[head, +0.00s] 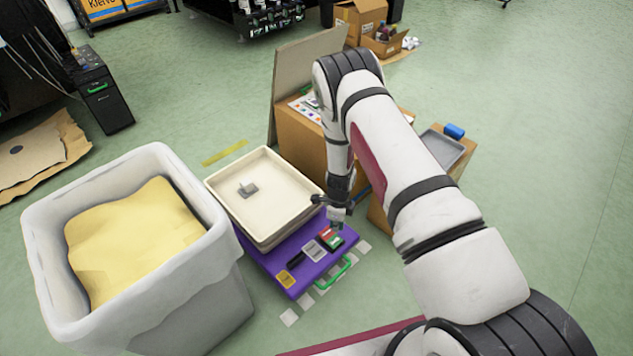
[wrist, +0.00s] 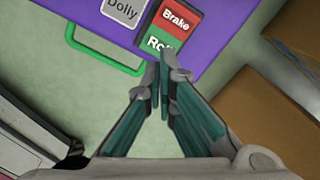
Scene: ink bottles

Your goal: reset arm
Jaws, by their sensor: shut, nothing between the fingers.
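My gripper (head: 338,222) hangs pointing down over the front right part of a purple dolly (head: 287,268), near its red and green label. In the wrist view my gripper (wrist: 161,85) has its teal-lined fingers together with nothing between them. Below the fingertips lies the "Brake" and "Roll" label (wrist: 172,22) on the dolly's purple edge. A shallow cream tray (head: 285,190) sits on the dolly's back part, with a small grey object (head: 248,190) inside.
A lined bin (head: 190,285) with yellow contents stands left of the dolly. Cardboard boxes (head: 300,145) with a leaning board are behind my arm. A grey tray (head: 443,148) and a blue object (head: 454,131) lie to the right. Green floor is open at far right.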

